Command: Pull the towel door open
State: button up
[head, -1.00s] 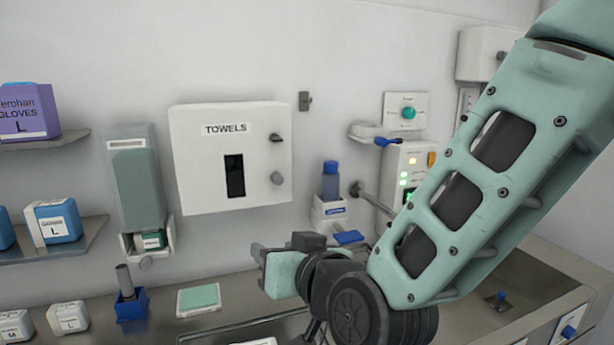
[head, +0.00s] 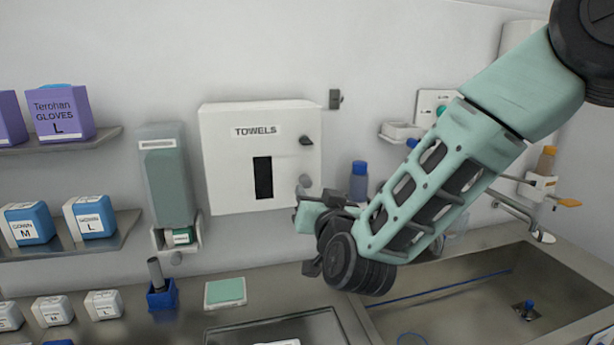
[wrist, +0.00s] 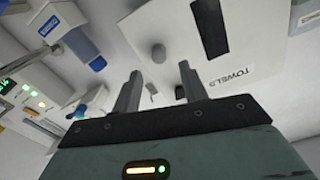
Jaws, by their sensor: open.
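The towel door is the front of a white wall cabinet labelled TOWELS (head: 235,170), with a dark slot in its middle. It looks shut. A dark latch (head: 306,140) and a round grey knob (head: 305,181) sit near its right edge. In the wrist view the cabinet (wrist: 260,35) appears upside down, with the knob (wrist: 158,52) ahead of the gap between my fingers and the latch (wrist: 180,92) by the right finger. My gripper (wrist: 160,70) is open and empty, apart from the knob. In the head view it is just below the door's lower right corner, partly hidden by my wrist.
A soap dispenser (head: 168,180) hangs left of the cabinet, with shelves of glove boxes (head: 60,115) beyond. A blue-capped bottle (head: 358,181) stands right of the cabinet. A steel counter and sink (head: 470,290) lie below. The wall above is bare.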

aim_at(306, 183)
jog(key=p+x, duration=0.2)
jog(key=x, duration=0.4)
grip_shut()
